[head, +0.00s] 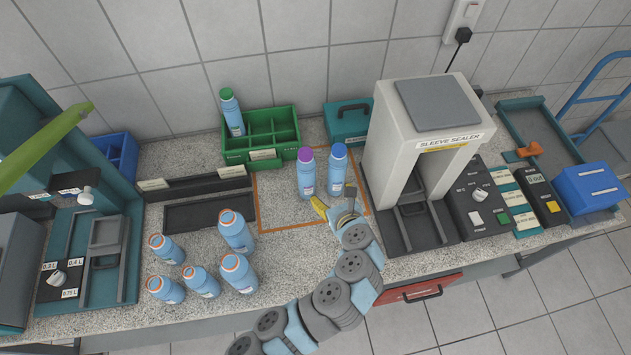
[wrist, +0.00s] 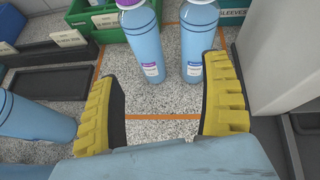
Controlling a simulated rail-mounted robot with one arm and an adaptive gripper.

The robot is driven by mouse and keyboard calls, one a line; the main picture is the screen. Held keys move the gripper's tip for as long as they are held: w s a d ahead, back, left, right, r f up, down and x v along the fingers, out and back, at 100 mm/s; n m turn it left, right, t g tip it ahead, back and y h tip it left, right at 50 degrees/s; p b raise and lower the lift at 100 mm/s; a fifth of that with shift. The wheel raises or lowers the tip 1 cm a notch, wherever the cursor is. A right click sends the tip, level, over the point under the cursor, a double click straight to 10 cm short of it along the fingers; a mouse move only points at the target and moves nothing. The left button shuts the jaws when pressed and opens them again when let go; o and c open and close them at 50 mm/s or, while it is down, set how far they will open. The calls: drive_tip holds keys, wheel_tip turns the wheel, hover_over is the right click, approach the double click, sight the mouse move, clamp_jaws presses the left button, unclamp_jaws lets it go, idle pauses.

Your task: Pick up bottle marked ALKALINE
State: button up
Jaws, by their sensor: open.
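Two blue bottles stand upright inside an orange outline on the counter: a purple-capped bottle (head: 306,174) and, to its right, a blue-capped bottle (head: 338,170). In the wrist view, the purple-capped bottle (wrist: 144,42) and the blue-capped bottle (wrist: 198,42) stand ahead of my fingers, the blue-capped one nearer the right finger. Their label text is too small to read, so I cannot tell which is marked ALKALINE. My gripper (head: 335,201) is open and empty on the near side of the bottles. Its yellow fingers (wrist: 163,98) are spread apart with bare counter between them.
A green crate (head: 235,158) behind holds a green-capped bottle (head: 232,112). Several orange-rimmed bottles (head: 236,232) stand at front left. The sleeve sealer (head: 387,150) stands close on the right. A black tray (head: 209,213) lies left of the outline.

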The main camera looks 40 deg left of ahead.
sight(310, 176)
drive_tip(key=shift+g+y, duration=0.3)
drive_tip(key=shift+g, duration=0.2)
drive_tip(key=x, duration=0.3)
drive_tip(key=s+p+x, duration=0.1)
drive_tip(key=x, duration=0.2)
drive_tip(key=a+x, duration=0.1)
drive_tip(key=x, duration=0.3)
drive_tip(key=shift+s+r, duration=0.1)
drive_tip(key=shift+w+a+p, duration=0.3)
drive_tip(key=shift+w+a, duration=0.05)
drive_tip(key=shift+a, duration=0.15)
drive_tip(key=shift+w+a+f+p, duration=0.2)
drive_tip(key=shift+a+f, duration=0.35)
drive_tip(key=shift+a, duration=0.05)
drive_tip(key=shift+w+a+f+p, duration=0.15)
drive_tip(key=shift+w+a+f, duration=0.1)
drive_tip(key=shift+a+f, duration=0.4)
drive_tip(key=shift+x, duration=1.15)
drive_tip(key=c, duration=1)
